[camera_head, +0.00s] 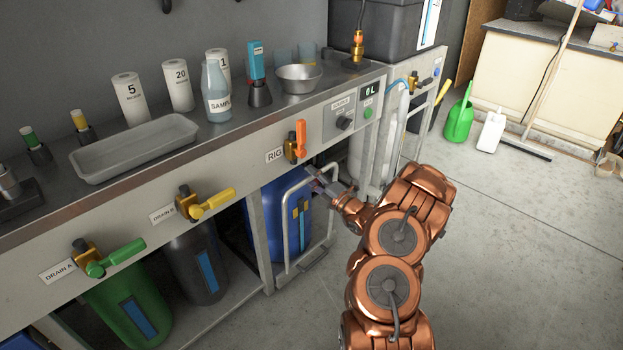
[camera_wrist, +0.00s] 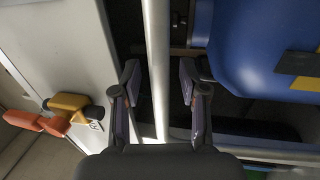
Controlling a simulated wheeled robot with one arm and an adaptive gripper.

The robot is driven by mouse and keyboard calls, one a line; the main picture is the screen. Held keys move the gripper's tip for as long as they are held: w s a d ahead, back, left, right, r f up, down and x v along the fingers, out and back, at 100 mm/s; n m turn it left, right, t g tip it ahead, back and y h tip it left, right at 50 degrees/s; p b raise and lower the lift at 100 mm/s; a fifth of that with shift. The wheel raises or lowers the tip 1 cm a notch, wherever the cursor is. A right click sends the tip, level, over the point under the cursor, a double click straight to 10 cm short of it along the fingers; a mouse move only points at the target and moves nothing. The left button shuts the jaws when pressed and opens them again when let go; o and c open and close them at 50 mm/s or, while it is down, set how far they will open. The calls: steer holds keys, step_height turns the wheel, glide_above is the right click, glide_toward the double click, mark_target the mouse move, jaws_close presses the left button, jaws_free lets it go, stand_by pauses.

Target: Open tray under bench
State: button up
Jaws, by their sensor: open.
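The tray under the bench bears a blue drum (camera_head: 285,215) and has a pale metal tube frame (camera_head: 287,228) at its front. A dark low part (camera_head: 303,268) shows at its foot, near the floor. The tray is below the orange RIG valve (camera_head: 296,145). My gripper (camera_head: 319,185) is at the upper right of the frame. In the wrist view, a bare tube (camera_wrist: 157,70) runs between the two open fingers of my gripper (camera_wrist: 160,75), apart from both fingertips. The blue drum (camera_wrist: 265,50) fills the right side there. Most of the tray floor is hidden.
A green drum (camera_head: 130,305) and a dark drum (camera_head: 195,262) stand under the bench to the left, below green and yellow valve handles. The bench top (camera_head: 190,165) holds bottles and a dish. A green watering can (camera_head: 459,118) stands far right.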

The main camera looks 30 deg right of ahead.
steer(key=shift+c, duration=0.4)
jaws_close()
